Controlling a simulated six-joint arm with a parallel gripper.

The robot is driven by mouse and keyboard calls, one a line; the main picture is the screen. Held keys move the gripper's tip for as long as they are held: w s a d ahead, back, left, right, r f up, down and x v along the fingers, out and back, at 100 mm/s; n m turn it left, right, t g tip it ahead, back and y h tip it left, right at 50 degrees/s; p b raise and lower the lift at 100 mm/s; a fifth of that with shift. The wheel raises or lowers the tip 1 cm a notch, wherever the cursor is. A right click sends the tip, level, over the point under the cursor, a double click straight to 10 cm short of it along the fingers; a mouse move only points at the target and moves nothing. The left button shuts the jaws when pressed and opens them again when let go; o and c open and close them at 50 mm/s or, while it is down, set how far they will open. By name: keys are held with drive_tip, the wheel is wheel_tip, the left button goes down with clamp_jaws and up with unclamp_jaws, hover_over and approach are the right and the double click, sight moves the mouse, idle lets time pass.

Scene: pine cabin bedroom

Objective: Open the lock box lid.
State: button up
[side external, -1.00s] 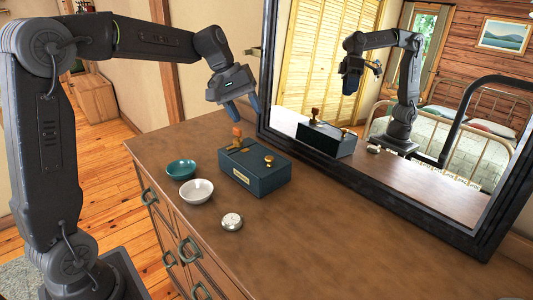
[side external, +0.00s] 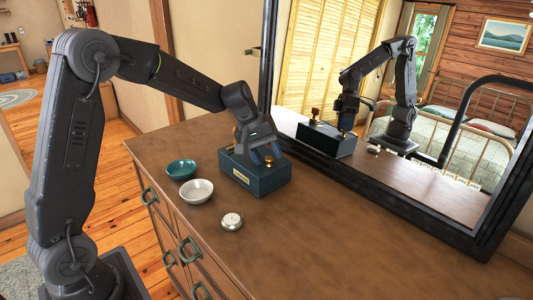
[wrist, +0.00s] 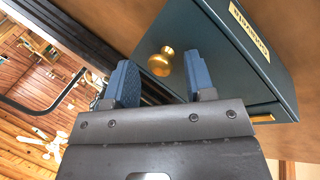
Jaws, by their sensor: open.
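The lock box (side external: 262,184) is a dark teal box with a brass label plate (side external: 241,174). It stands on the dresser top, and its lid looks shut. A round brass knob (side external: 269,159) sits on top; in the wrist view the knob (wrist: 160,62) shows between and just beyond my fingertips. My gripper (side external: 264,153) is over the box top with its blue fingers pointing down. It is open, with the fingers spread either side of the knob in the wrist view (wrist: 160,72). Contact cannot be told. The orange-handled part on the box is mostly hidden behind my gripper.
A teal bowl (side external: 181,169) and a white bowl (side external: 196,190) stand left of the box. A round white-faced clock or dial (side external: 231,221) lies in front. A black-framed mirror (side external: 400,200) stands close behind the box. The dresser top (side external: 345,235) is clear at right.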

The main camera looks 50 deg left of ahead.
drive_tip(key=shift+c, duration=0.2)
clamp_jaws()
idle(0.3)
drive_tip(key=d, duration=1)
drive_tip(key=shift+r, duration=0.1)
drive_tip(key=shift+o, duration=0.2)
unclamp_jaws()
drive_tip(key=v, duration=1.3)
drive_tip(key=shift+r, duration=0.35)
